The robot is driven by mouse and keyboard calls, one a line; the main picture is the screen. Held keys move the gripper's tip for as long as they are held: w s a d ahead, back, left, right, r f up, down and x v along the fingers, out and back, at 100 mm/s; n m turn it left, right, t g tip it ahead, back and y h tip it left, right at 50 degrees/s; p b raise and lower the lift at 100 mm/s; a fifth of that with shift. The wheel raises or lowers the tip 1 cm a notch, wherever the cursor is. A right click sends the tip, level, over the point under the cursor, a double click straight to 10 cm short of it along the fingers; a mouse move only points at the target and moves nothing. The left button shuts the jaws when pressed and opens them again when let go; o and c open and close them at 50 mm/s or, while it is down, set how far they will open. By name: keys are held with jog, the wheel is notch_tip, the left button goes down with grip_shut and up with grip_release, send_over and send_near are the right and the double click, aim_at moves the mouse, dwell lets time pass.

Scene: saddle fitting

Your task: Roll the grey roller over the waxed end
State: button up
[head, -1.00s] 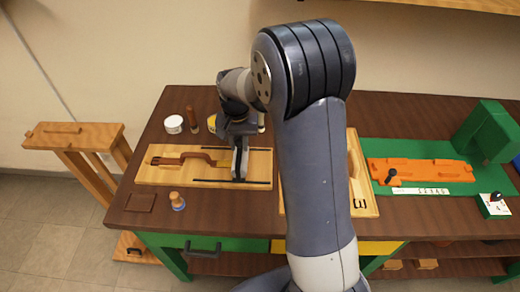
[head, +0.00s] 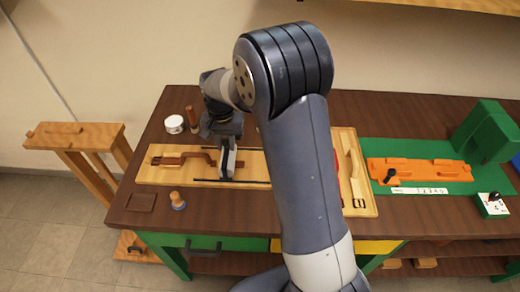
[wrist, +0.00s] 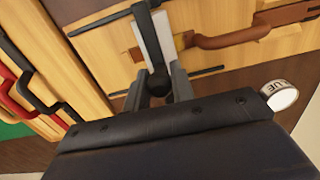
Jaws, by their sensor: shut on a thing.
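My gripper (wrist: 158,92) is shut on the grey roller (wrist: 152,40), a pale grey bar with dark sides and a black knob. In the head view, my gripper (head: 228,158) is low over the wooden board (head: 200,180). A brown strap (head: 190,158) with a raised bend lies along the board. It also shows in the wrist view (wrist: 232,36), running in under the roller from the right. A reddish-brown bit (wrist: 137,54) shows on the roller's other side. The roller hides the strap between. I cannot tell whether the roller touches it, nor pick out wax.
A white lettered tub (head: 174,124) and a brown upright tool (head: 192,117) stand behind the board. A wooden-knobbed tool (head: 176,200) and a brown square (head: 140,202) lie in front. A second board (head: 357,205) and an orange fixture (head: 420,172) are to the right.

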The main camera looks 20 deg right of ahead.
jog(key=shift+w+a+r+p, duration=0.1)
jog(key=shift+w+a+p, duration=0.15)
jog(key=shift+a, duration=0.65)
jog(key=shift+w+a+f+p, duration=0.1)
jog(key=shift+w+a, duration=0.2)
jog(key=shift+a, duration=0.55)
jog(key=shift+w+a+r+p, duration=0.1)
jog(key=shift+w+a+p, duration=0.15)
jog(key=shift+a, duration=0.65)
jog(key=shift+o, duration=0.9)
jog(key=shift+w+a, duration=0.15)
jog(key=o, duration=0.5)
jog(key=shift+a, duration=0.15)
jog(key=shift+o, duration=0.2)
